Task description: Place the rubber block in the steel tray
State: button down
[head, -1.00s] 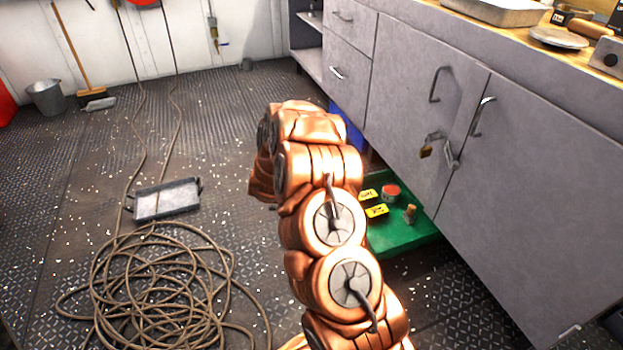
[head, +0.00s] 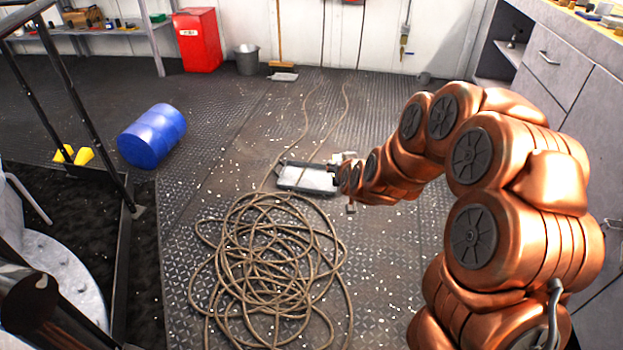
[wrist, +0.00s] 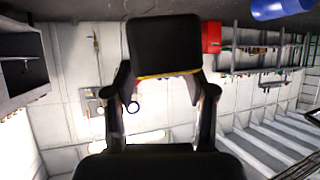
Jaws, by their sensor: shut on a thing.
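The steel tray (head: 306,179) lies on the deck just beyond the rope coil, a shallow grey pan with a dark rim and pale inside. My gripper (wrist: 164,88) is shut on a black block with a yellow edge, the rubber block (wrist: 165,45), held between its fingertips in the wrist view. In the head view my arm reaches left from the right side, and its end overlaps the tray's right end. The gripper and block are small and partly hidden there, so their height above the tray cannot be told.
A loose rope coil (head: 270,255) covers the deck in front of the tray. A blue drum (head: 152,135) lies at left by a railing. A red cabinet (head: 197,40) and a bucket (head: 247,60) stand by the back wall. Grey cupboards (head: 560,65) line the right.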

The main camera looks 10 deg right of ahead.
aim_at(322, 181)
jog(key=u, duration=0.3)
jog(key=i, duration=1.3)
jog(key=u, duration=1.15)
jog(key=i, duration=0.55)
jog(key=z, duration=1.45)
